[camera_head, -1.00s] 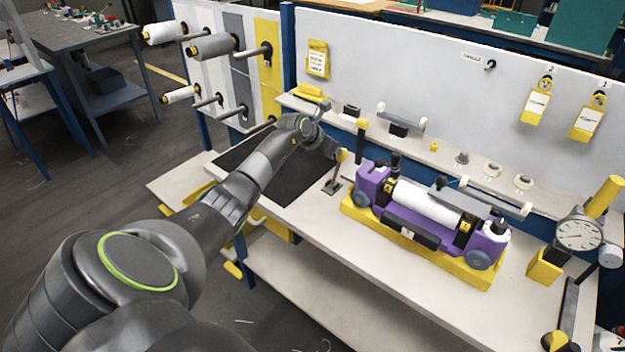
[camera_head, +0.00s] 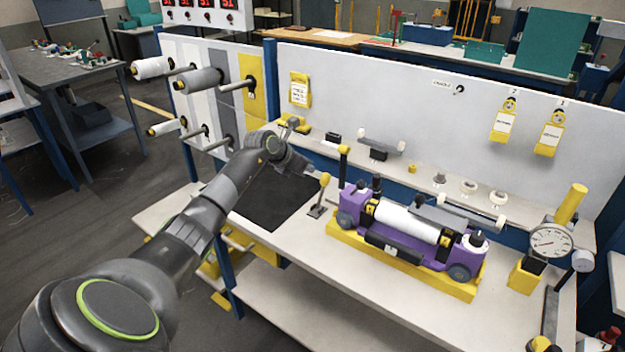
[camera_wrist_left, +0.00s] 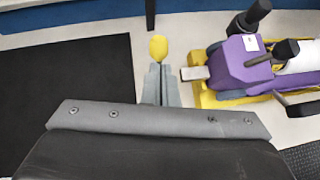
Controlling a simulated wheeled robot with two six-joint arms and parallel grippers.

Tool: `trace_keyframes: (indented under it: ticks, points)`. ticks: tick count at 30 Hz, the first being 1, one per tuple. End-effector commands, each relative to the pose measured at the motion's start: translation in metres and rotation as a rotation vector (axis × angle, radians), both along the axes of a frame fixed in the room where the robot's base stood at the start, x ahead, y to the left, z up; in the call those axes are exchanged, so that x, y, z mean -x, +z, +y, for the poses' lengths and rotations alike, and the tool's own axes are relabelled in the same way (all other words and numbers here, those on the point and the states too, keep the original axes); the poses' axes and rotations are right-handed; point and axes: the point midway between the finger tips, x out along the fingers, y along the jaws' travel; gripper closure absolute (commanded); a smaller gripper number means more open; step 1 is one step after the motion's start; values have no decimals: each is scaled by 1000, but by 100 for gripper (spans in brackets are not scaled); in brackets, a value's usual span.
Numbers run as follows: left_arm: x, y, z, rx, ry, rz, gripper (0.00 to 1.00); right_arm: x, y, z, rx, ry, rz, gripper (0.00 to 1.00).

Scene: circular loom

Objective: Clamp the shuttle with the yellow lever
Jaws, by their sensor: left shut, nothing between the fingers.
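The yellow lever's round yellow knob (camera_head: 325,179) stands on a thin stem above a small dark base (camera_head: 317,211), left of the shuttle. The purple shuttle (camera_head: 452,253) carries a white roll (camera_head: 408,223) and sits in a yellow base (camera_head: 400,267). My left gripper (camera_head: 314,171) is at the lever's knob, just left of it. In the left wrist view the shut, empty grey fingers (camera_wrist_left: 161,82) point at the yellow knob (camera_wrist_left: 158,47). Whether they touch it I cannot tell. The shuttle's purple end (camera_wrist_left: 238,62) is to the right. My right gripper is out of view.
A black mat (camera_head: 268,200) lies left of the lever. A black post with a yellow top (camera_head: 343,150) stands behind the lever. A dial gauge (camera_head: 551,242) stands at the right. The white tabletop (camera_head: 345,262) in front of the shuttle is clear.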

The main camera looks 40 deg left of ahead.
Motion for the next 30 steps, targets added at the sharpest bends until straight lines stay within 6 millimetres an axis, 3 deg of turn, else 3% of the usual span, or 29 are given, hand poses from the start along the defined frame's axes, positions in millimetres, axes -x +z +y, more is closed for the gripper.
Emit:
trace_keyframes:
  ticks: [5,12,30]
  points:
    - [13,31,6,-4,2,0,100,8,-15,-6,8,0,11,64]
    - [24,63,10,0,1,2,100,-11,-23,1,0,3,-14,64]
    - [26,69,10,1,1,4,100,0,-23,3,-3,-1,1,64]
